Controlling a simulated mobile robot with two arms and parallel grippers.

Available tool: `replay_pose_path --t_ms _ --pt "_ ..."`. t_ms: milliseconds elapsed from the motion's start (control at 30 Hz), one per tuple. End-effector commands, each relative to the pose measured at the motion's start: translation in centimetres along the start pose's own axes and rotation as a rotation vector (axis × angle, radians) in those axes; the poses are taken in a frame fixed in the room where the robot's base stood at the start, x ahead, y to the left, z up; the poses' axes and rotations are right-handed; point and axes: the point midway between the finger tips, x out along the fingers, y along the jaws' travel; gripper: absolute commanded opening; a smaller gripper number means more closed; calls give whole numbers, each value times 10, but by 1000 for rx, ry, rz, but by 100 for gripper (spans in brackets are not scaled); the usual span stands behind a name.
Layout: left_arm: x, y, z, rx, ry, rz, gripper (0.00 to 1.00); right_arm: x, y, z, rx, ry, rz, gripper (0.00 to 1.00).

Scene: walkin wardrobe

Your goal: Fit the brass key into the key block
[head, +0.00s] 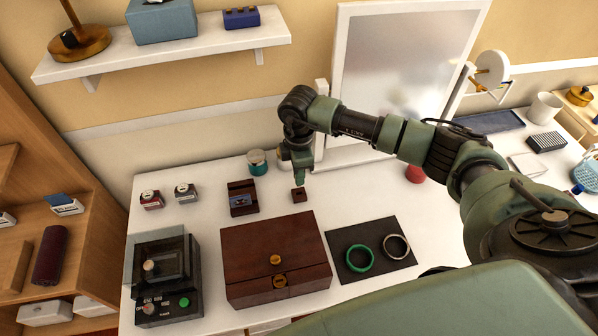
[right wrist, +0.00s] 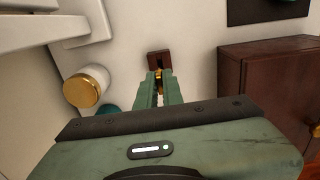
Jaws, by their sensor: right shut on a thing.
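The key block (head: 299,195) is a small dark-brown block on the white table, behind the large wooden box. It also shows in the right wrist view (right wrist: 159,58), just beyond the fingertips. My right gripper (head: 300,180) points down over the block. In the right wrist view its green fingers (right wrist: 158,94) are shut on the brass key (right wrist: 158,76), of which only a little gold shows between them. The key's end lies at or over the block's near edge; I cannot tell whether it is inside. My left gripper is not in view.
The large wooden box (head: 270,248) stands in front of the block. A teal jar (head: 257,168) and a small dark-brown stand (head: 242,204) are to its left. A dark mat (head: 345,264) with two rings lies front right. A mirror (head: 395,75) stands behind.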

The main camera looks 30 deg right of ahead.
Motion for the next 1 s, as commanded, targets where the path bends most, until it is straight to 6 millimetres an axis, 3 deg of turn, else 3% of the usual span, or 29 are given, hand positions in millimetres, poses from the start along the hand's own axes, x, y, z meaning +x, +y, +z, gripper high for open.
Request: replay_pose_path --t_ms 100,300,1000 --pt "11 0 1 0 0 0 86 15 0 0 0 0 0 0" --pt "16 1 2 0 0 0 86 24 0 0 -1 0 0 0" --pt "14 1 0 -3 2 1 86 23 0 0 -1 0 0 0"
